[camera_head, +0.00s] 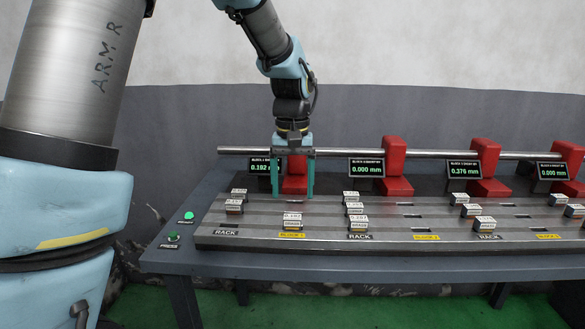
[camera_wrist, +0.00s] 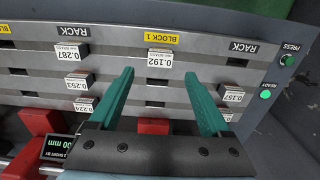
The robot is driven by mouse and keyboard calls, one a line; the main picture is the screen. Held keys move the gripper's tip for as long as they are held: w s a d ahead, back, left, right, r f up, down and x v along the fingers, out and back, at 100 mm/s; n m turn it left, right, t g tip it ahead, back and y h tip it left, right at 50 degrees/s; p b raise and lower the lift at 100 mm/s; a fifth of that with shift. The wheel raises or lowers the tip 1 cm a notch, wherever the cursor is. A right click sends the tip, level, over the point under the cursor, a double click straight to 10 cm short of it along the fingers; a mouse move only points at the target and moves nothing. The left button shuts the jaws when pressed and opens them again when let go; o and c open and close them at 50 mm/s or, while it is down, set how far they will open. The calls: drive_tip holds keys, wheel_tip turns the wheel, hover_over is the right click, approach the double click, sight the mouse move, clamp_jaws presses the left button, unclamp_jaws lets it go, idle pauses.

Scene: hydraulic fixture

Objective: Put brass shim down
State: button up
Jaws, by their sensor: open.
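A brass shim marked 0.192 (camera_wrist: 159,59) sits on the grey fixture bed in the BLOCK 1 column, close to that yellow label. The shim also shows in the head view (camera_head: 292,218), in front of my gripper. My gripper (camera_head: 296,197) is open, with its teal fingers pointing down and nothing held. In the wrist view my gripper (camera_wrist: 160,74) has its fingertips spread to either side of the shim's column, and the shim lies just beyond them. Its exact fit in the slot is too small to tell.
Rack shims flank the column, including 0.287 (camera_wrist: 71,54) and 0.157 (camera_wrist: 231,96) in the wrist view. Red blocks (camera_head: 394,166) stand behind along a steel rod (camera_head: 431,155). Displays (camera_head: 366,168) stand beside them.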

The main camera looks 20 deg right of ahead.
wheel_tip(320, 180, up, 6)
drive_tip(key=w+a+f+n, duration=0.1)
drive_tip(key=a+f, duration=0.2)
drive_tip(key=a, duration=0.4)
drive_tip(key=w+a+f+n, duration=0.1)
drive_tip(key=a+f, duration=0.1)
drive_tip(key=a, duration=0.6)
drive_tip(key=s+a+f+n, duration=0.1)
drive_tip(key=s+a+f, duration=0.2)
drive_tip(key=a, duration=0.4)
drive_tip(key=s+a+f+t, duration=0.1)
drive_tip(key=s+a+f, duration=0.2)
drive_tip(key=a, duration=0.5)
drive_tip(key=shift+f+n+t, duration=0.3)
drive_tip(key=shift+f+n, duration=0.05)
drive_tip(key=shift+n, duration=0.05)
drive_tip(key=shift+a, duration=0.1)
